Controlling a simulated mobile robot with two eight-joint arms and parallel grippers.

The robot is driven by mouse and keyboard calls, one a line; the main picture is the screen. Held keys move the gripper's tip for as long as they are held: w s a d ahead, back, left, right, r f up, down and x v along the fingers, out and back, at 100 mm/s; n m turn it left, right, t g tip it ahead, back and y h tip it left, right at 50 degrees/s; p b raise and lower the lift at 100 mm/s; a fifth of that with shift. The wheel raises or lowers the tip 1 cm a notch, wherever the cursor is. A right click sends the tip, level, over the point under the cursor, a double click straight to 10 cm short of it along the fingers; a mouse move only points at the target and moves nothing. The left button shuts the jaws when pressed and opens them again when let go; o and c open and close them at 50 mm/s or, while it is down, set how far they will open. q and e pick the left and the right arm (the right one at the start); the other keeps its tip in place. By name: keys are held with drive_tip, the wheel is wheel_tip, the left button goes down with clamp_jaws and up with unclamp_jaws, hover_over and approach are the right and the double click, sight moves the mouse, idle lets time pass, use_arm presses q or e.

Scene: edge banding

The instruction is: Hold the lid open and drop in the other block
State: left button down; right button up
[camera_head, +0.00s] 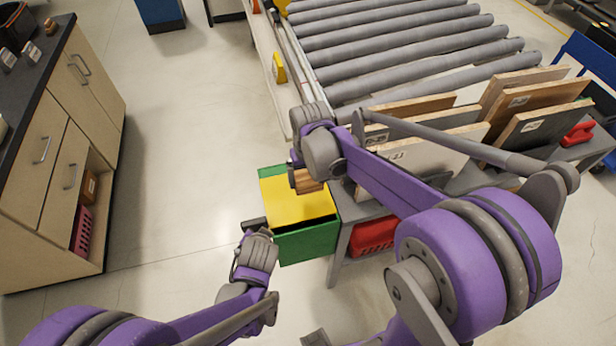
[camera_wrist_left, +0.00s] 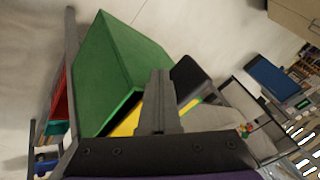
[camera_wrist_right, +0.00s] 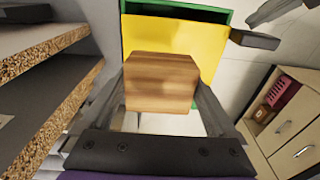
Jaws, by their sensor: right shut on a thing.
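The green bin (camera_head: 303,246) stands beside the rack, with a yellow lid (camera_head: 290,208) over its top. A dark gap shows between the lid and the bin's near wall. A black tab (camera_head: 254,223) sticks out at the lid's left side; it also shows in the right wrist view (camera_wrist_right: 255,40). My right gripper (camera_head: 303,178) is shut on a wooden block (camera_wrist_right: 160,82) and holds it above the lid. My left gripper (camera_wrist_left: 160,80) has its fingers together, close to the tab and lid edge. Whether it touches them I cannot tell.
Boards (camera_head: 430,150) stand upright in the rack right of the bin, below the roller conveyor (camera_head: 410,40). A red crate (camera_head: 372,236) sits under the rack. A cabinet (camera_head: 70,150) stands at the left. The floor between cabinet and bin is clear.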

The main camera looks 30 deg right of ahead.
use_arm(q)
drive_tip(key=w+d, duration=0.2)
drive_tip(key=w, duration=0.9)
drive_tip(key=shift+d, duration=0.4)
idle(0.6)
drive_tip(key=shift+w, duration=0.1)
use_arm(e)
drive_tip(key=shift+f, duration=0.1)
idle(0.4)
drive_tip(key=shift+f, duration=1.65)
drive_tip(key=o, duration=1.1)
drive_tip(key=shift+r, duration=0.1)
drive_tip(key=shift+r, duration=5.95)
